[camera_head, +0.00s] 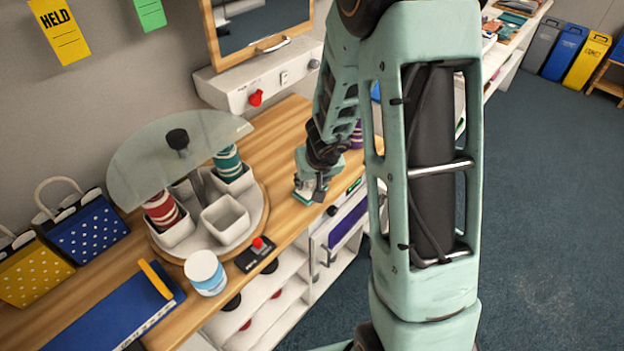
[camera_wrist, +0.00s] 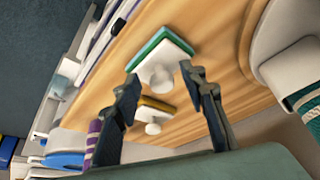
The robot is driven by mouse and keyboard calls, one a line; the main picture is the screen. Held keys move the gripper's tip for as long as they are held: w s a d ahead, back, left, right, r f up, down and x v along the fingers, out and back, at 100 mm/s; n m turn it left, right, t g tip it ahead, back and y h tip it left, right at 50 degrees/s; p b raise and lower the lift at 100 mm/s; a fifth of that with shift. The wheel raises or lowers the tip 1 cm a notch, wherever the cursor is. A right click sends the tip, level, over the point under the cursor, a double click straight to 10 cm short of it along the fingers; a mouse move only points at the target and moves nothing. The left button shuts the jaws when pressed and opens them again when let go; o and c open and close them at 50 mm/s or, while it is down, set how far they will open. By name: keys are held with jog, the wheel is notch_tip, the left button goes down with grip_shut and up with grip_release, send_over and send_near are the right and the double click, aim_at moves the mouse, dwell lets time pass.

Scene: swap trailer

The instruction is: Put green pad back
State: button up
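The green pad (camera_wrist: 162,48) lies on the wooden counter in the wrist view, with a white top and a white knob facing up. A yellow pad (camera_wrist: 152,106) with a similar white knob lies beside it on the counter.
A round turntable (camera_head: 251,222) with white bins, striped rolls and a clear disc (camera_head: 135,165) stands left of my gripper. A white-and-blue jar (camera_head: 205,272) and a red-button box (camera_head: 256,253) stand near the front edge. A wall unit (camera_head: 235,92) hangs behind the counter.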

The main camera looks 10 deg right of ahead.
jog(key=p+v, duration=0.5)
jog(key=v, duration=0.5)
jog(key=shift+r, duration=0.25)
jog(key=shift+s, duration=0.15)
